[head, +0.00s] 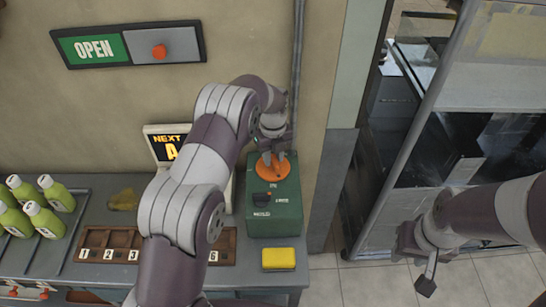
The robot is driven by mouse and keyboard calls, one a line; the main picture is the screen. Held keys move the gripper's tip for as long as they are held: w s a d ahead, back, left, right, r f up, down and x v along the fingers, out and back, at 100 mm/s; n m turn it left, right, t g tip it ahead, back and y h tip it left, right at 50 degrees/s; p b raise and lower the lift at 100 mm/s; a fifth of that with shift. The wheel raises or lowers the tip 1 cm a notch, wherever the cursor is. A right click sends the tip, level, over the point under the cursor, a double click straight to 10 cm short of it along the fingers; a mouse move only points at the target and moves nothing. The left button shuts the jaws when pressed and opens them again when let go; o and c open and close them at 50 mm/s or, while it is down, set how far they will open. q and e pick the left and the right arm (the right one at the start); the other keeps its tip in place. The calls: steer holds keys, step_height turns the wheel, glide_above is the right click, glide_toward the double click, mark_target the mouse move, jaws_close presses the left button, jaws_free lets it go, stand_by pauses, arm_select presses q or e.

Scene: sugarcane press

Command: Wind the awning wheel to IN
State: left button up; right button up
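The awning wheel appears to be the orange round wheel (273,166) on top of a green box (275,220) at the counter's right end. Small white lettering on the box is too small to read surely, so I cannot tell which mark is IN. A black knob (262,199) sits in front of the wheel. My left gripper (273,155) points down at the wheel, its fingertips at or just above the wheel's far part. Whether they touch or grip it is unclear. My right gripper (417,263) hangs empty over the floor at right, its fingers apart.
A yellow sponge (279,259) lies in front of the box. A lit NEXT display (168,146), a numbered wooden tray (108,245) and several green bottles (42,219) stand left. An OPEN sign (94,49) hangs on the wall. A metal-framed glass unit (415,150) stands right.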

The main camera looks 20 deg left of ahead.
mark_target(273, 159)
arm_select(q)
steer(key=shift+s+f, duration=0.1)
step_height(273, 159, up, 4)
steer(key=shift+f, duration=0.1)
step_height(273, 159, up, 9)
steer(key=p, duration=0.6)
